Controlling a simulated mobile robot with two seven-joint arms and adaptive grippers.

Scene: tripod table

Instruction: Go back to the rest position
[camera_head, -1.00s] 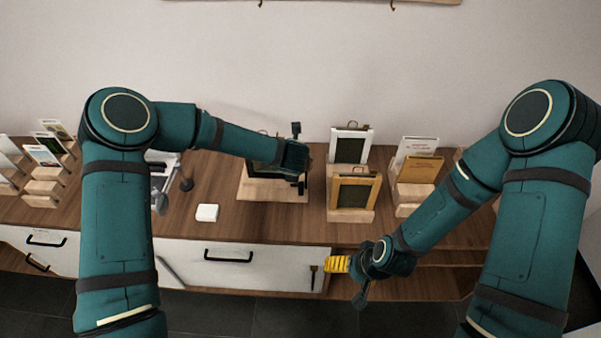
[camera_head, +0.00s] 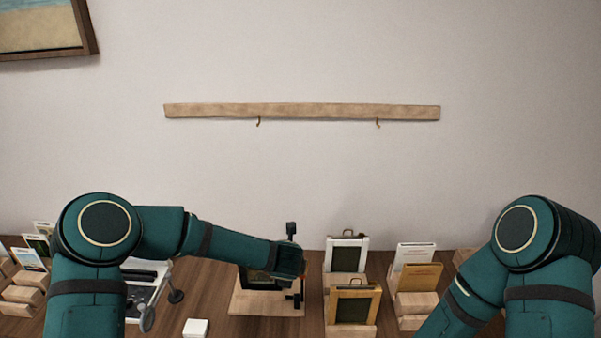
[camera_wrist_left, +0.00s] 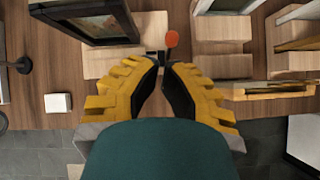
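My left gripper (camera_wrist_left: 162,66) shows its yellow ribbed fingers in the left wrist view, with their tips together over the table. A small orange-red knob (camera_wrist_left: 171,39) with a dark stem shows just beyond the tips. I cannot tell whether it touches them. In the head view my left arm reaches over a wooden stand with a dark frame (camera_head: 258,281), and the arm's end hides the fingers. My right arm comes in at the lower right. Its gripper is below the picture and out of view.
The wooden tabletop (camera_head: 210,290) holds a white block (camera_head: 196,328), a white frame (camera_head: 346,255), a tan frame (camera_head: 357,306) and cards on stands (camera_head: 414,280). A wooden rail (camera_head: 300,111) with two hooks hangs on the wall. A picture (camera_head: 42,27) hangs at upper left.

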